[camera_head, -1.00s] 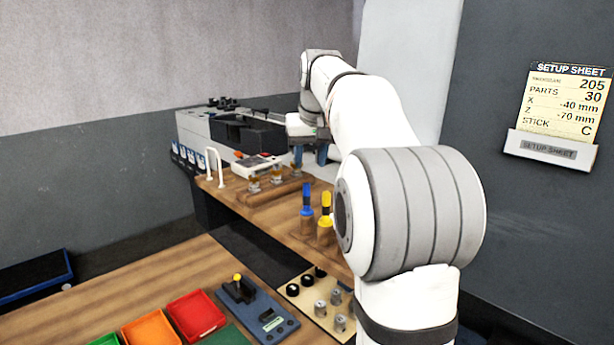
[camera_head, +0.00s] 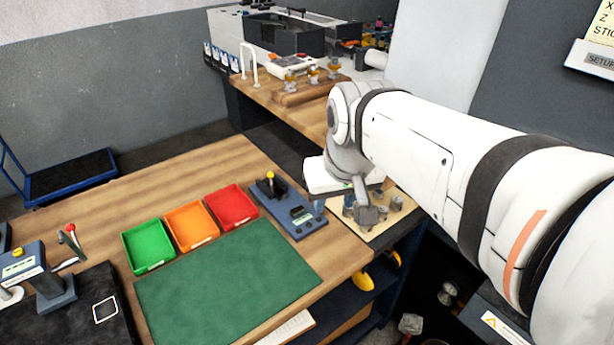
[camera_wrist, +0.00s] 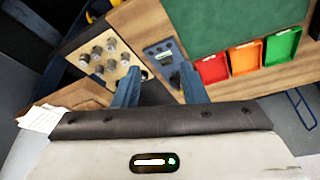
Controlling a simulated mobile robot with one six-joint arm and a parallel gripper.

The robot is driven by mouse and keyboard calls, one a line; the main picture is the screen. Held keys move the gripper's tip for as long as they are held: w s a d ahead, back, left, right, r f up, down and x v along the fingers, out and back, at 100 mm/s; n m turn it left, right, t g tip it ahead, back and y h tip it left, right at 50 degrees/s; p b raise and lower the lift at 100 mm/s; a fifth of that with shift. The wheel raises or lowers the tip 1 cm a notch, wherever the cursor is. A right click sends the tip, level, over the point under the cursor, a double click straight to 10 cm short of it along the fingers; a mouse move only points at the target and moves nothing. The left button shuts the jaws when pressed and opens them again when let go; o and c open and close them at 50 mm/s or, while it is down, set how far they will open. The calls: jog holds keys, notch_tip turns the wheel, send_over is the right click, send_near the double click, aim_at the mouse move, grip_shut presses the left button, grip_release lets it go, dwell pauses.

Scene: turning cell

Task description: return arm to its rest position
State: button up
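My arm (camera_head: 420,150) reaches in from the right, bent at a joint, with the wrist hanging down near the right end of the near bench. My gripper, in the wrist view (camera_wrist: 160,88), has its two blue fingers spread apart with nothing held between them. In the head view the gripper is partly hidden by the wrist. It is above the edge between a blue gauge (camera_head: 290,208) and a tan board with metal cylindrical parts. The board also shows in the wrist view (camera_wrist: 104,62).
Green (camera_head: 148,245), orange (camera_head: 191,224) and red (camera_head: 232,207) trays stand left of the gauge, behind a green mat (camera_head: 228,280). A machine (camera_head: 268,35) stands on the far bench, with a wooden block holding several parts before it. A blue cart (camera_head: 72,175) stands far left.

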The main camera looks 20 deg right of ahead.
jog(key=s+a+f+b, duration=0.1)
jog(key=s+f+b, duration=0.1)
jog(key=s+f, duration=0.3)
notch_tip(320, 180, down, 4)
jog(key=shift+r+b, duration=0.2)
jog(key=shift+b, duration=0.2)
